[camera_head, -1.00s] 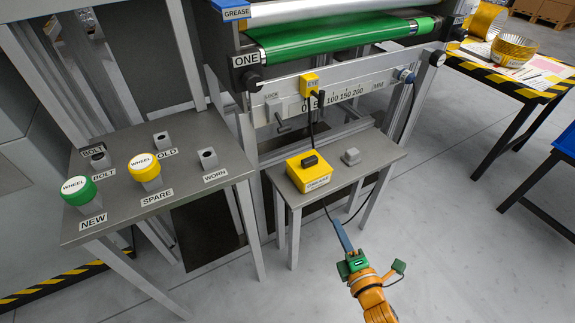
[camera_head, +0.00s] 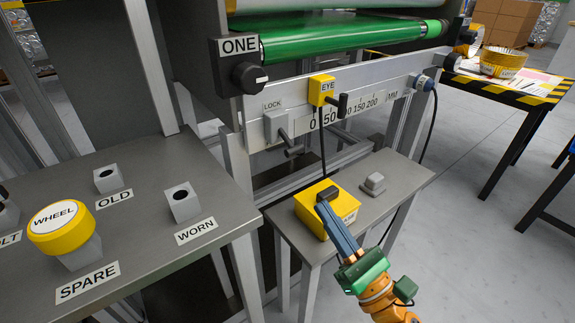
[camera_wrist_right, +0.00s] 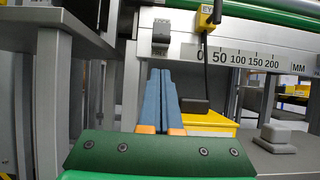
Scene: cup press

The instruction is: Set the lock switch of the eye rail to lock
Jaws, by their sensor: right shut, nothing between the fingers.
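The lock switch (camera_head: 276,126) is a grey block under the LOCK label on the eye rail (camera_head: 370,104), with a dark lever (camera_head: 290,147) pointing down and to the right. The block also shows in the right wrist view (camera_wrist_right: 161,32), above the fingertips; its lever is hard to make out there. The yellow EYE sensor (camera_head: 321,90) sits on the rail just right of the switch, near the 50 mark. My right gripper (camera_head: 325,208) is shut and empty, with its blue fingers in front of the yellow box, below and apart from the switch. My left gripper is out of view.
The yellow box (camera_head: 345,205) and a grey block (camera_head: 374,183) stand on a small grey table (camera_head: 408,172). A cable hangs from the sensor. A table at left (camera_head: 130,245) holds a yellow WHEEL knob (camera_head: 62,226). A black roller knob (camera_head: 249,78) is above the rail.

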